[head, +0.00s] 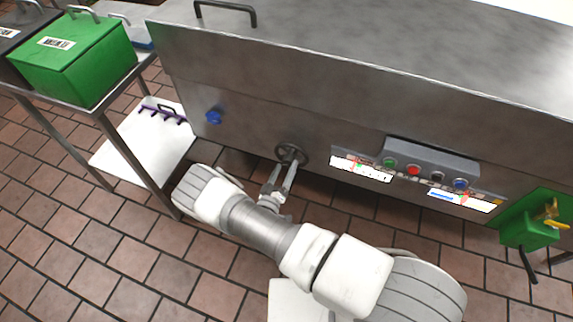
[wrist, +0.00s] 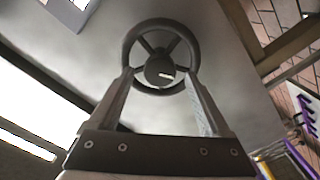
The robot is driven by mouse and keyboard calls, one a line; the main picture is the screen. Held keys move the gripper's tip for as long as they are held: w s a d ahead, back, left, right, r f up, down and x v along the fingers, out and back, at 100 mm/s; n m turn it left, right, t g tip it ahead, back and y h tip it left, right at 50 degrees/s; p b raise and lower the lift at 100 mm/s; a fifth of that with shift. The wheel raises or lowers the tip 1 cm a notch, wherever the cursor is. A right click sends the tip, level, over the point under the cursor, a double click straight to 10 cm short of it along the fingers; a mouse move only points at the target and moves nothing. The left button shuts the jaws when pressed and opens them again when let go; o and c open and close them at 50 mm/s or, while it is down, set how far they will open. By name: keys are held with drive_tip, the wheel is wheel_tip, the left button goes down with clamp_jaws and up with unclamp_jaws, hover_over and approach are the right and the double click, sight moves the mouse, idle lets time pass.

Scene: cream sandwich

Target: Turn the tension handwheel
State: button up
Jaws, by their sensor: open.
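The tension handwheel (head: 291,153) is a small dark spoked wheel on the front panel of the steel machine. It also shows in the wrist view (wrist: 160,27), with a hub in the middle and a small light mark on it. My gripper (head: 284,169) reaches up to it from below. In the wrist view my gripper (wrist: 162,80) is open, with one finger at each side of the wheel's lower rim. The fingertips overlap the rim's sides in the picture; I cannot tell whether they touch it.
Right of the wheel is a control box (head: 430,163) with several buttons, above labels. A blue knob (head: 213,117) is at left. A green box with a yellow valve (head: 530,230) is far right. A metal table (head: 118,88) with green container (head: 72,62) stands left. Tiled floor is open in front.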

drive_tip(key=p+v, duration=0.1)
drive_tip(key=v, duration=1.4)
drive_tip(key=shift+s, duration=0.3)
drive_tip(key=shift+a, duration=0.1)
drive_tip(key=w+d+m+b, duration=0.2)
drive_tip(key=w+m+b, duration=0.2)
drive_tip(key=m, duration=0.8)
drive_tip(key=w+d+m+b, duration=0.2)
drive_tip(key=w+m+b, duration=0.3)
drive_tip(key=m, duration=0.7)
drive_tip(key=w+d+m+b, duration=0.2)
drive_tip(key=w+m+b, duration=0.3)
drive_tip(key=m, duration=0.7)
drive_tip(key=shift+w+d, duration=0.1)
drive_tip(key=shift+w, duration=1.1)
